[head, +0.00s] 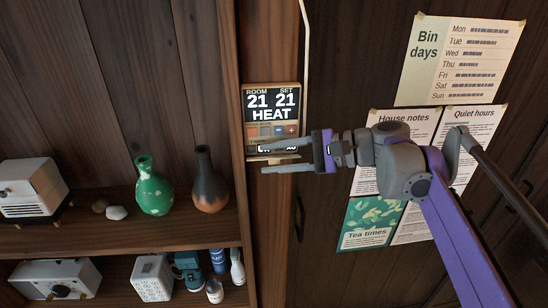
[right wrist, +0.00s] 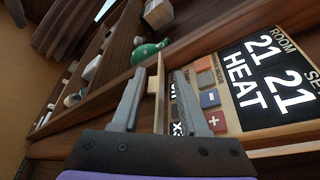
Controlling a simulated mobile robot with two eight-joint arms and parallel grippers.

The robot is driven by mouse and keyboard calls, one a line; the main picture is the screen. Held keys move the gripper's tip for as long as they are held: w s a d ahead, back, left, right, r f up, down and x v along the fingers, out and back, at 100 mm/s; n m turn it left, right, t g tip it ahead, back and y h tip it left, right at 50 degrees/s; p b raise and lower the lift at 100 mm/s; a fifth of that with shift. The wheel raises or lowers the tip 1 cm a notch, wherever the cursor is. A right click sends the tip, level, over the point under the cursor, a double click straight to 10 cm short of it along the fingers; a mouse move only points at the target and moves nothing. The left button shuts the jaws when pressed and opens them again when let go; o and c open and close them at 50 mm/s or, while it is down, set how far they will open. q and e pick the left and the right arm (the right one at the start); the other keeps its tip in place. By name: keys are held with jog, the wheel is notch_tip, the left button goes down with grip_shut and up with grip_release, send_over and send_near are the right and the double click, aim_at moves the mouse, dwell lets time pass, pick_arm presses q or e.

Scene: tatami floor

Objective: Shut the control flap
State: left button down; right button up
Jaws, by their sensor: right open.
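The wall control panel (head: 273,103) reads ROOM 21, SET 21, HEAT, with small buttons below. In the right wrist view the panel (right wrist: 262,85) fills the right side. The control flap (right wrist: 157,92) shows there as a thin beige strip standing out from the panel's lower edge, so it is open. My right gripper (head: 277,160) is open at the panel's bottom. In the right wrist view its fingers (right wrist: 157,88) lie on either side of the flap; I cannot tell whether they touch it. In the head view the fingers partly hide the panel's lower edge. My left gripper is not in view.
Shelves stand left of the panel, with a green vase (head: 154,187), a dark vase (head: 210,182) and a white radio (head: 33,189). Paper notices, including the bin days sheet (head: 460,60), hang on the right. The wall above the panel is clear.

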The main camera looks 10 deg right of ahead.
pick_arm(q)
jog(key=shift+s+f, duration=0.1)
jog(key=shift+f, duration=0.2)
pick_arm(e)
jog(key=v, duration=1)
jog(key=shift+d, duration=0.3)
jog(key=shift+s+r, duration=0.1)
jog(key=shift+s, duration=0.05)
pick_arm(q)
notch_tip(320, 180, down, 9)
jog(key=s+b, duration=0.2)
jog(key=b, duration=0.6)
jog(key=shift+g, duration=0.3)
pick_arm(e)
jog(key=w+a+f, duration=0.1)
jog(key=a, duration=0.2)
jog(key=a+f+n, duration=0.1)
jog(key=a, duration=0.2)
jog(key=w+a+f+n+t, duration=0.1)
jog(key=a, duration=0.3)
jog(key=shift+w+f, duration=0.25)
jog(key=shift+w, duration=0.1)
grip_shut()
